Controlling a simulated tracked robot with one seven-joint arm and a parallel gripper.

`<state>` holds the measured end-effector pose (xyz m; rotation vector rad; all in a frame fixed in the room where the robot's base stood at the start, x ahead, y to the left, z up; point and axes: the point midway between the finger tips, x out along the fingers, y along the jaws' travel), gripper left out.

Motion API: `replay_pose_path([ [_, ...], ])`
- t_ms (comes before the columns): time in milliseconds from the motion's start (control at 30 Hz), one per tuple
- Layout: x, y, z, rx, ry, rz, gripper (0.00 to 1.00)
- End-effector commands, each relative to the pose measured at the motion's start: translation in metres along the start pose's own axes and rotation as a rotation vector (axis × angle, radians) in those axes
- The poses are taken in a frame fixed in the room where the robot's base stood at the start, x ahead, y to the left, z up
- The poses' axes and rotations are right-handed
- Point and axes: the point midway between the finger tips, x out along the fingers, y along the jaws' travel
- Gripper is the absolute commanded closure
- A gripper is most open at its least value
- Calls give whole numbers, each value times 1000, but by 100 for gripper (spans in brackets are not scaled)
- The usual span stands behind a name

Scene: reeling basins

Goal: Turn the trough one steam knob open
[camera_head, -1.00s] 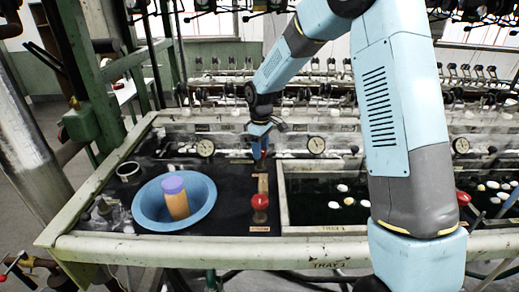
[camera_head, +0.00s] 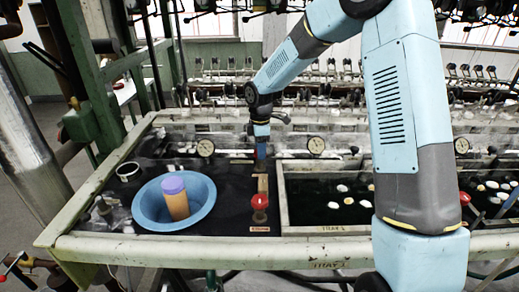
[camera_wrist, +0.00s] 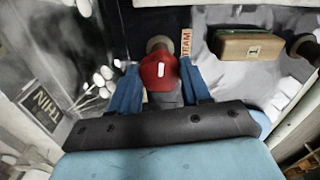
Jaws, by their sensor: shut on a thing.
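The steam knob (camera_wrist: 159,72) is red with a white mark on top, seen in the wrist view. A label ending in "TEAM" (camera_wrist: 186,42) lies beside it. My gripper (camera_wrist: 160,78) has its two blue fingers on either side of the knob, shut on it. In the head view my gripper (camera_head: 261,153) points down at the back of the black panel (camera_head: 235,170), left of the trough (camera_head: 310,205). The knob is largely hidden by the fingers there.
A second red knob (camera_head: 260,202) stands on the panel nearer the front. A blue basin (camera_head: 147,209) holding an orange cylinder with a purple top (camera_head: 175,197) sits to its left. Round gauges (camera_head: 205,148) line the back. White cocoons float in the trough.

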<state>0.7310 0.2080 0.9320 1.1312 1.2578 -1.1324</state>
Motion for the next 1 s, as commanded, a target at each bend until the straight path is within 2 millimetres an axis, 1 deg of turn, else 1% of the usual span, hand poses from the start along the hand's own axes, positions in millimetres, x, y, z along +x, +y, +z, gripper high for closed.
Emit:
replay_pose_path([
  [33, -1, 2, 3, -1, -2, 3, 83],
  [433, -1, 2, 3, -5, -2, 4, 83],
  [467, -1, 2, 3, -5, -2, 4, 51],
  [500, -1, 2, 3, -5, -2, 4, 47],
  [700, 0, 1, 2, -7, -1, 2, 28],
  [1000, -2, 1, 1, -7, -1, 2, 27],
])
